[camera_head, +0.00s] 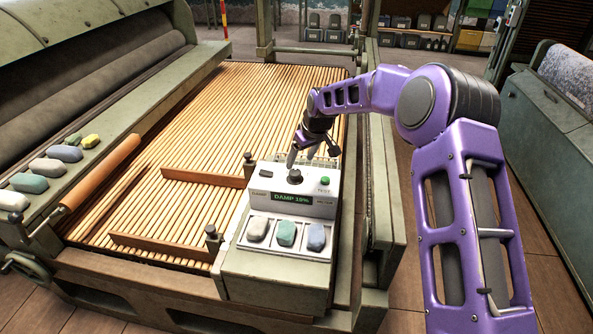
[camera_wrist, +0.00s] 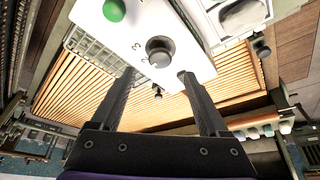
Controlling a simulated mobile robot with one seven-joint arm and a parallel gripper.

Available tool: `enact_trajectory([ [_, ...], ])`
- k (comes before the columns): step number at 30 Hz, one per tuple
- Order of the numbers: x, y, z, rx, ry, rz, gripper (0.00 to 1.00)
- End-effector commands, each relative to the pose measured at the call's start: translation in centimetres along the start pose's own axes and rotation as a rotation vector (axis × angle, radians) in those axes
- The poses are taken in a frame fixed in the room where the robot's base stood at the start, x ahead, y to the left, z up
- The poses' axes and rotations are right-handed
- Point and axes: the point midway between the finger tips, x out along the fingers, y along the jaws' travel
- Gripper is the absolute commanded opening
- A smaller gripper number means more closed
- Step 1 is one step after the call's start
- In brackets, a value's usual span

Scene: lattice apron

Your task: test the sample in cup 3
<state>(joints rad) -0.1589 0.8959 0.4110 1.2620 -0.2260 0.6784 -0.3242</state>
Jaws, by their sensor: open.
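The pale tester box (camera_head: 262,184) has a dark knob (camera_head: 295,177), a green TEST button (camera_head: 325,181) and a lit display (camera_head: 291,198) reading DAMP 18%. Three cups in front hold a grey-white sample (camera_head: 257,229), a teal sample (camera_head: 286,233) and a blue-grey sample (camera_head: 316,237). I cannot read cup numbers. My gripper (camera_head: 313,154) is open and empty just above the box's back edge. In the wrist view, the knob (camera_wrist: 160,51) lies just beyond my gripper (camera_wrist: 157,74), between the lines of its fingers, apparently apart. Digits 3 and 2 show beside it; the green button (camera_wrist: 114,10) is at upper left.
A slatted lattice (camera_head: 200,120) spreads behind and left of the tester, with wooden bars (camera_head: 160,248) lying across it. Floor is clear at right.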

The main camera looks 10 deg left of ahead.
Motion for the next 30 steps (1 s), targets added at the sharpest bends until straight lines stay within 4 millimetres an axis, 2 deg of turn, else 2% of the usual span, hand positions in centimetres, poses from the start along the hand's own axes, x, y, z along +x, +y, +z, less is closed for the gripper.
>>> enact_trajectory([
  [1,1.4,-0.1,0.1,0.0,-0.003,-0.003,0.78],
  [3,2.7,-0.1,0.1,0.001,-0.001,-0.003,0.78],
  [9,5.4,-0.1,0.0,0.0,0.0,-0.001,0.78],
  [15,6.4,-0.1,0.0,0.0,0.0,0.0,0.78],
  [22,6.4,0.0,0.0,0.0,0.0,0.0,0.78],
  [23,6.4,0.0,0.0,0.0,0.0,0.0,0.75],
  [30,6.4,0.0,0.0,0.0,0.0,0.0,0.31],
])
